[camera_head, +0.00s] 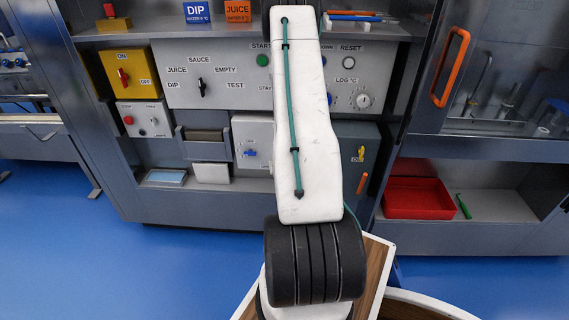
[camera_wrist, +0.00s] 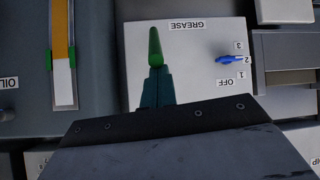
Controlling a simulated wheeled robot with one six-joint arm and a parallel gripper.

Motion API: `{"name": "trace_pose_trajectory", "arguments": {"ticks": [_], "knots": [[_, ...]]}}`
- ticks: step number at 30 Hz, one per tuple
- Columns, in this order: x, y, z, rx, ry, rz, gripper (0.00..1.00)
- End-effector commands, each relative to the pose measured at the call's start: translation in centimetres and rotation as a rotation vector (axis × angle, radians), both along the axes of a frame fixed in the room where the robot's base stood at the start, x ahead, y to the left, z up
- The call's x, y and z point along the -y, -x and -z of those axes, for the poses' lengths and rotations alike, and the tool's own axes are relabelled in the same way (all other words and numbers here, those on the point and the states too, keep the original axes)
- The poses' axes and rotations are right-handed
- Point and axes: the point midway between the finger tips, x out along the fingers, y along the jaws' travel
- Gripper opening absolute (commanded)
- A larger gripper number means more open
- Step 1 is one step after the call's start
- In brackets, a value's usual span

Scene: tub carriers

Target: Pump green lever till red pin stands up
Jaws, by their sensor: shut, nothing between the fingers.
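The green lever (camera_wrist: 155,46) shows in the wrist view as a rounded green grip in front of the white GREASE box (camera_wrist: 205,50). My gripper (camera_wrist: 156,74) is shut and empty, its dark fingers right at the near end of the green grip. I cannot tell whether they touch it. In the head view the GREASE box (camera_head: 252,134) shows left of my arm, and my arm hides the lever and my gripper. I see no red pin in either view.
A blue selector (camera_wrist: 229,59) on the GREASE box points at 2. An OIL unit with an orange-and-white sight strip (camera_wrist: 62,40) stands beside it. A red tray (camera_head: 418,212) sits on the low shelf at right. Blue floor is clear at left.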

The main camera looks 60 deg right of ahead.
Motion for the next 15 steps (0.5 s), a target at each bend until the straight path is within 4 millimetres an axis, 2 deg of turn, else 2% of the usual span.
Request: {"name": "trace_pose_trajectory", "arguments": {"ticks": [1, 15], "knots": [[-1.08, 0.54, 1.08, -0.019, -0.031, -0.004, 0.0], [-1.68, 0.48, 1.0, -0.02, -0.032, -0.01, 0.0]]}}
